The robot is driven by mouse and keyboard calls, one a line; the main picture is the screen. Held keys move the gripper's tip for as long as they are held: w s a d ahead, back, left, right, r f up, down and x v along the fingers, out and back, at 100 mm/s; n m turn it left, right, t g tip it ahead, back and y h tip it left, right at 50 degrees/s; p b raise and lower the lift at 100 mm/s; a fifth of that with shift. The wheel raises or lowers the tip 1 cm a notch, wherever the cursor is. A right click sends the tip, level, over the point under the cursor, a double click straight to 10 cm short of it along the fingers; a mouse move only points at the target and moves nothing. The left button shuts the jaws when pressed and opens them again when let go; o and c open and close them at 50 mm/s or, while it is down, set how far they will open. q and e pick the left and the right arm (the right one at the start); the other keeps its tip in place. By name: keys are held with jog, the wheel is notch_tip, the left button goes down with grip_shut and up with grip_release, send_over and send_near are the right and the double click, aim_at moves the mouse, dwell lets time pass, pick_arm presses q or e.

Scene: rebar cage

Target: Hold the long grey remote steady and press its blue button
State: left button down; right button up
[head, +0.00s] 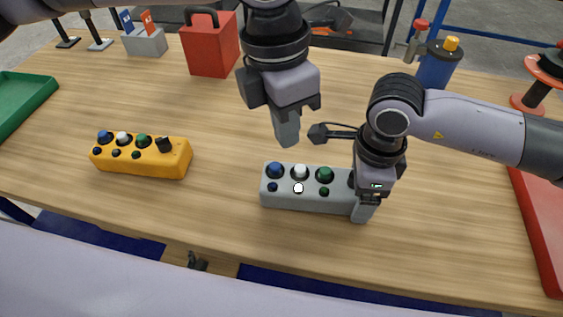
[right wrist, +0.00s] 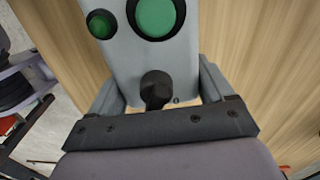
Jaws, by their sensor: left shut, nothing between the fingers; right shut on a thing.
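The long grey remote (head: 310,199) lies on the wooden table in the head view, with blue, white and green buttons in two rows. The larger blue button (head: 275,170) is at its left end, with a smaller blue one below it. My right gripper (head: 364,208) is shut on the remote's right end. In the right wrist view the fingers sit on both sides of the remote (right wrist: 140,60), near a black knob (right wrist: 156,88). My left gripper (head: 287,135) is shut and empty, pointing down above and behind the remote, near its blue and white buttons.
A similar yellow remote (head: 140,158) lies to the left. A red box (head: 208,50), a blue cylinder with a yellow top (head: 438,65) and a grey block (head: 145,42) stand at the back. A green tray (head: 25,105) is at the left edge, a red one (head: 535,230) at the right.

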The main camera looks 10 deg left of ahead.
pick_arm(q)
jog(key=s+d+m+h, duration=0.2)
jog(key=m, duration=0.1)
notch_tip(320, 180, up, 2)
jog(key=m+t+h, duration=0.5)
jog(key=m, duration=0.1)
send_over(275, 166)
jog(key=shift+s+a+r, duration=0.15)
jog(key=shift+s+a, duration=0.1)
jog(key=shift+a, duration=0.15)
jog(key=shift+f, duration=4.45)
jog(key=shift+f, duration=0.4)
